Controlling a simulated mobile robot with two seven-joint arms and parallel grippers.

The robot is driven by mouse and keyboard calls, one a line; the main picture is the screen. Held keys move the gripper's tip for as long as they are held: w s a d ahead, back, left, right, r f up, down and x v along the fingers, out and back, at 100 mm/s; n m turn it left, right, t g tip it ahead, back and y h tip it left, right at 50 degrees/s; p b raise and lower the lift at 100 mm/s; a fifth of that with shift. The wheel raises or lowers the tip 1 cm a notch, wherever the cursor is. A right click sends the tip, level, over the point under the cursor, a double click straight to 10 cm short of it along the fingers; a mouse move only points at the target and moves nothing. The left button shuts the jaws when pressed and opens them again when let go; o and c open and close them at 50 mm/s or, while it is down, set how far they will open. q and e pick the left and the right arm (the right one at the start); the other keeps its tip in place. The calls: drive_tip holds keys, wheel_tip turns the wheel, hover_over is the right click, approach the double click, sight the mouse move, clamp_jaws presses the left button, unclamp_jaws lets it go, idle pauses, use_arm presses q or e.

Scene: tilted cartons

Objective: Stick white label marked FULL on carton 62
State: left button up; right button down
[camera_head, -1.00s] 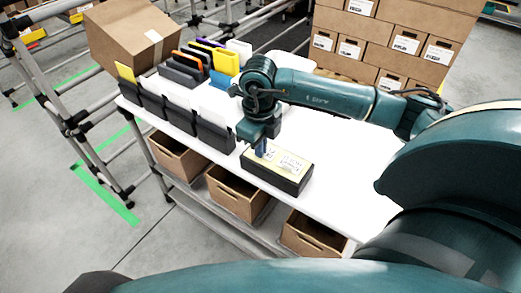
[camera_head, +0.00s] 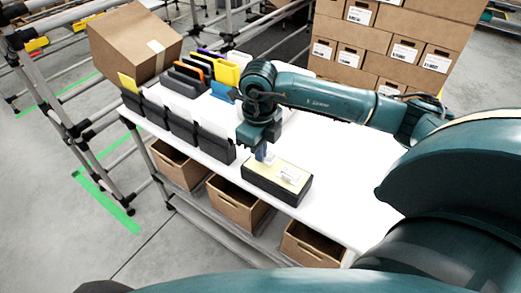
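My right gripper (camera_head: 263,156) points down just above the back left end of a black box with a pale yellow top (camera_head: 262,173). A small pale piece shows at its blue fingertips; whether they are shut on it is too small to tell. A white label with print (camera_head: 291,175) lies on the right part of the box's top; its wording is not readable. A brown carton (camera_head: 133,45) sits tilted at the table's far left, with a pale patch over its top edge. No number 62 can be read on it. My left gripper is not in view.
Black holders with white cards (camera_head: 185,117) and coloured folders stand on the white table (camera_head: 345,160) left of the box. Open brown bins (camera_head: 238,203) sit on the shelf below. Stacked cartons with white labels (camera_head: 405,50) stand behind. The table right of the box is clear.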

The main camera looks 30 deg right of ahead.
drive_tip(key=shift+r+p, duration=1.4)
drive_tip(key=shift+r, duration=0.8)
drive_tip(key=shift+a, duration=0.1)
